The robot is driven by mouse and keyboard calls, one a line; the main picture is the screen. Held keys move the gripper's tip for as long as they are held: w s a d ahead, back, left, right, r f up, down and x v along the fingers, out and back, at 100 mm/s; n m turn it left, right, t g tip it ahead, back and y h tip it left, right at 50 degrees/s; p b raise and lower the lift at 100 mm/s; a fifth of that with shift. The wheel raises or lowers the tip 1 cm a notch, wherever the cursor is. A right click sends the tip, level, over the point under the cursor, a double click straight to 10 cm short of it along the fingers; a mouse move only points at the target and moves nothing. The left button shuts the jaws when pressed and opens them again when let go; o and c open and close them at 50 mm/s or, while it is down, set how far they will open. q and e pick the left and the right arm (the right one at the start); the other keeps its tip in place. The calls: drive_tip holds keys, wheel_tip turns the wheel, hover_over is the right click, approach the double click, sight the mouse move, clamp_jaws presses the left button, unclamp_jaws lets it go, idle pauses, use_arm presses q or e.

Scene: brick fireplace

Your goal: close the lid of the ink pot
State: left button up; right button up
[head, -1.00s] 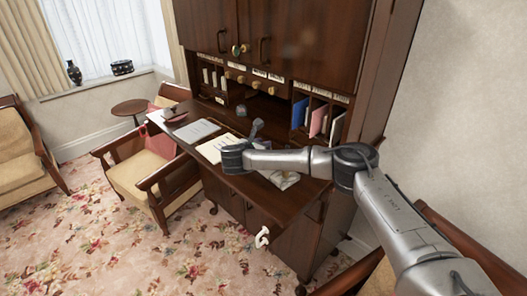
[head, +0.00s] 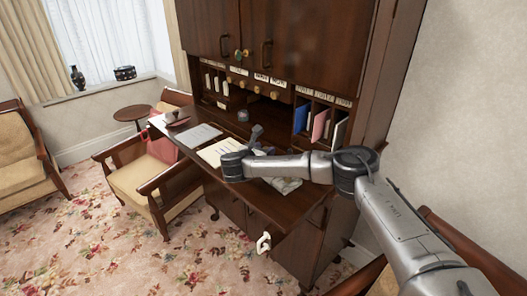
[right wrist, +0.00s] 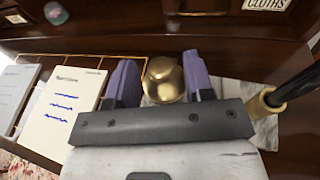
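A rounded brass piece (right wrist: 163,80), apparently the ink pot's lid, sits between the fingers of my right gripper (right wrist: 162,84) in the right wrist view. The purple fingers stand apart on either side of it. A narrow gap shows at the left finger; contact at the right finger I cannot tell. In the head view the marble base (head: 284,185) is partly covered by my right arm. How far the lid is open is not clear. My left gripper is not in view.
A pen (right wrist: 292,88) in a brass holder stands close right of the gripper. Papers (head: 218,151) lie left on the desk. A round paperweight (head: 243,115) and pigeonholes with coloured folders (head: 319,125) are behind. A chair (head: 150,170) stands left.

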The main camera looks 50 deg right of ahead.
drive_tip(key=shift+o, duration=0.2)
drive_tip(key=w+p+v, duration=0.1)
drive_tip(key=p+v, duration=0.5)
drive_tip(key=v, duration=0.7)
drive_tip(key=shift+s+a+r, duration=0.15)
drive_tip(key=shift+s+a, duration=0.25)
drive_tip(key=shift+s, duration=0.15)
